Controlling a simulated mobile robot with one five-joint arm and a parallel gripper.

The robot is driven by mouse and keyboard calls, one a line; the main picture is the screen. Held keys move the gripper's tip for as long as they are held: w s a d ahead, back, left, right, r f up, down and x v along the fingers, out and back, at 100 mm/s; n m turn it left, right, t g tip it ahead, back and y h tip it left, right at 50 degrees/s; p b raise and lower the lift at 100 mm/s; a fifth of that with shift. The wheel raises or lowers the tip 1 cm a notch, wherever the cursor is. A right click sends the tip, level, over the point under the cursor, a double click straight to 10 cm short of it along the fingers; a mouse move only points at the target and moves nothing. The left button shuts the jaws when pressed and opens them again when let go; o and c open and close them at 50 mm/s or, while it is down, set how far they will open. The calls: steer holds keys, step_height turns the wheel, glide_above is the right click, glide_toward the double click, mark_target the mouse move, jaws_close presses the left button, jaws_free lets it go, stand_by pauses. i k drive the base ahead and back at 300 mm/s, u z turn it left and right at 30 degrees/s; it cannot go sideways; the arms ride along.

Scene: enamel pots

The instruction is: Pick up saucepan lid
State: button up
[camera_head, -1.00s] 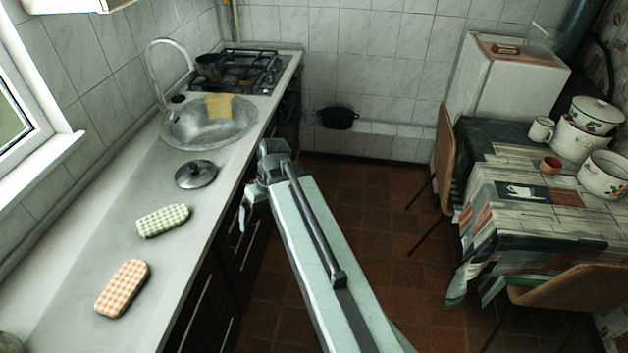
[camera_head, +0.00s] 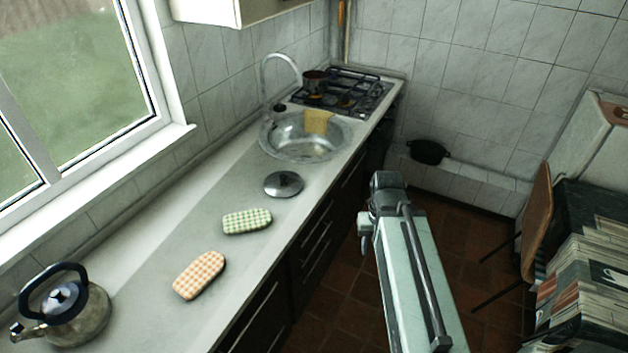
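The saucepan lid (camera_head: 284,184) is a round metal lid with a dark knob. It lies on the grey counter between the sink and a green checked mitt. My arm reaches in from the lower right, and my gripper (camera_head: 366,232) hangs at its far end, to the right of the lid and beyond the counter's front edge. The gripper is apart from the lid. Its fingers are small and mostly hidden by the arm, so their opening is unclear.
The counter (camera_head: 180,238) also holds the green checked mitt (camera_head: 247,221), an orange checked mitt (camera_head: 199,275), and a kettle (camera_head: 62,308). Behind the lid are the sink (camera_head: 305,140) with a yellow cloth (camera_head: 318,121) and the stove (camera_head: 352,92) with a pot (camera_head: 315,82). A chair (camera_head: 537,222) and table stand right.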

mark_target(281, 183)
steer(key=z, duration=0.55)
steer(key=i, duration=2.6)
steer(key=u, duration=4.45)
